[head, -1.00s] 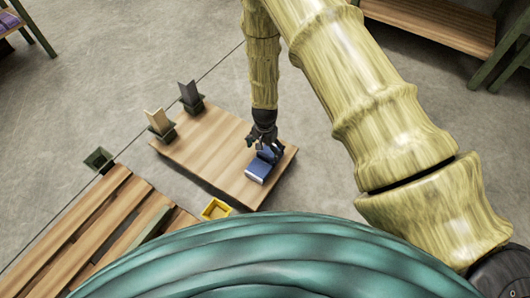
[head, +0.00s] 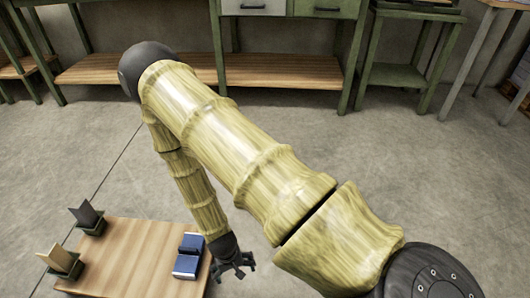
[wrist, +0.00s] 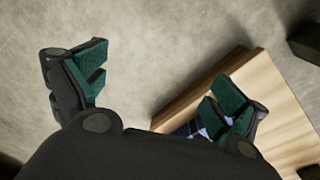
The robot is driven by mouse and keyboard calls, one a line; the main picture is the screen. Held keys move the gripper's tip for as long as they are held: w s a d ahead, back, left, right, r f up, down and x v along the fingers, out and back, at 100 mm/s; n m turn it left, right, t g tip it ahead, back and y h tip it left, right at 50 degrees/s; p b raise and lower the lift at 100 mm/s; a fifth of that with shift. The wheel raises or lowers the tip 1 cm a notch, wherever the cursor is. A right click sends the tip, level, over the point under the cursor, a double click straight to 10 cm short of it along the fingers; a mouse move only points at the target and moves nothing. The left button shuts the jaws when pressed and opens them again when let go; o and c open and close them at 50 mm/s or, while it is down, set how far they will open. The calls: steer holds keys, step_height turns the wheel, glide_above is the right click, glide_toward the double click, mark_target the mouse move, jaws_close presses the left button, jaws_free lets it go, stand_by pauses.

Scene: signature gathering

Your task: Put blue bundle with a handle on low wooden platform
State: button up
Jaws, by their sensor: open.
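The blue bundle (head: 188,257), with a pale side and a raised blue part, lies on the low wooden platform (head: 135,250) near its right edge. My gripper (head: 236,272) is open and empty, just right of the bundle and the platform edge. In the wrist view, my open gripper (wrist: 165,95) has its left finger over bare floor. Its right finger covers part of the bundle (wrist: 188,130), and the platform (wrist: 265,85) shows beyond it.
Two small holders with upright boards, one dark (head: 87,217) and one tan (head: 60,260), stand at the platform's left side. A workbench with a low wooden shelf (head: 280,70) and green legs stands at the back. Open concrete floor lies between.

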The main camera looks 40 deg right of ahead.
steer(key=s+r+n+y, duration=0.1)
steer(key=s+r+n, duration=0.2)
steer(key=s, duration=1.3)
steer(key=shift+d+n, duration=0.25)
steer(key=shift+n, duration=0.25)
steer(key=shift+r, duration=0.1)
